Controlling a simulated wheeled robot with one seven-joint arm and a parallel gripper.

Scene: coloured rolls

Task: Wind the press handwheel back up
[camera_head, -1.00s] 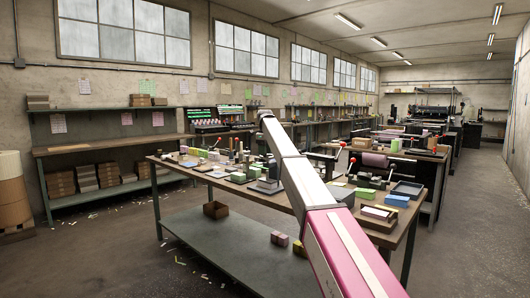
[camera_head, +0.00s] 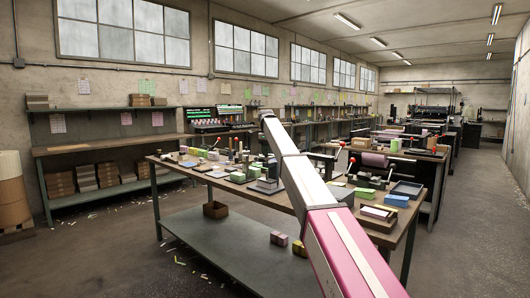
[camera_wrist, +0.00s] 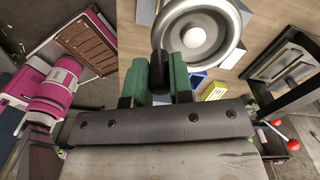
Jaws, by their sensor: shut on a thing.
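The press handwheel (camera_wrist: 196,38) shows at the top of the wrist view as a round silver rim with a bright hub. A dark handle (camera_wrist: 158,66) stands at its lower left edge. My gripper (camera_wrist: 160,78) has green fingers, one on each side of this handle, and is shut on it. The handle's lower part is hidden between the fingers and the gripper body. The rest of the press is mostly hidden. In the head view my arm covers part of the workbench, and I cannot make out the gripper or the handwheel there.
A workbench (camera_head: 392,232) carries several small blocks, tools and a tray (camera_head: 406,189). In the wrist view, a dark framed tray (camera_wrist: 284,62) lies at right, with red knobs (camera_wrist: 282,121) below it. Blue and yellow blocks sit below the wheel. Floor at left is mostly clear.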

